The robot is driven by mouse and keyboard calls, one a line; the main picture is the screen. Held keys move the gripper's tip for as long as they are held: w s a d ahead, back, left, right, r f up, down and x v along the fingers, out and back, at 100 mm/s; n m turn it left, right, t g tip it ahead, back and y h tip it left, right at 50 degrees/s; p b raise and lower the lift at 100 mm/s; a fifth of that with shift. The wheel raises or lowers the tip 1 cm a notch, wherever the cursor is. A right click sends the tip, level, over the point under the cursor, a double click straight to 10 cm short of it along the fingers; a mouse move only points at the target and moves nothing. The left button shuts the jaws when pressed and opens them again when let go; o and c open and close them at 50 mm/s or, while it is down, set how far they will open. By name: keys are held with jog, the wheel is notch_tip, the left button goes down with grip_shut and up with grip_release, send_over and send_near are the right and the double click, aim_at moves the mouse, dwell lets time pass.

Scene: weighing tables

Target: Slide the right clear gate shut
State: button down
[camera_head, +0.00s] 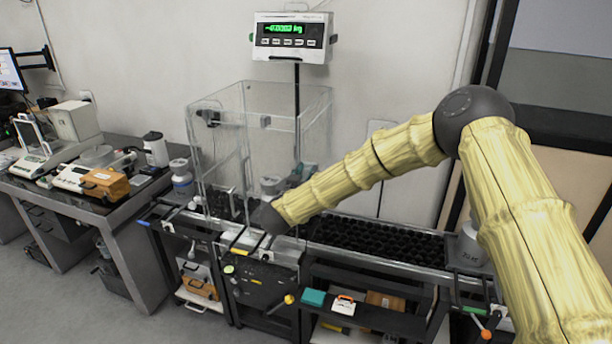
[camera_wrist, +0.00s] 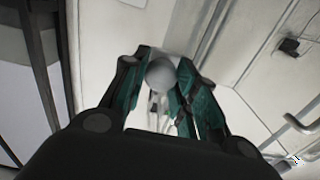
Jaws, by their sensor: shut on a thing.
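The clear weighing enclosure (camera_head: 315,112) stands on the middle bench in the head view, under the scale display. I cannot make out the edges of its right clear gate, as the panes are see-through and my arm crosses in front of the lower part. In the wrist view my gripper (camera_wrist: 166,60) has its two teal fingers closed around a pale grey round knob (camera_wrist: 160,74). The knob sits between the fingertips. In the head view my arm reaches to the enclosure's front lower right, and the grip itself is not clear there.
The scale display (camera_head: 292,38) is above the enclosure. A black grid tray (camera_head: 385,240) runs along the bench to the right. A grey weight (camera_head: 470,243) stands at its right end. A side table with balances (camera_head: 75,178) is at the left. Open floor lies in front.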

notch_tip(320, 180, down, 25)
jog(key=b, duration=1.2)
jog(key=shift+b, duration=0.3)
jog(key=shift+s+f, duration=0.1)
jog(key=c, duration=1.1)
grip_release()
jog(key=v, duration=1.2)
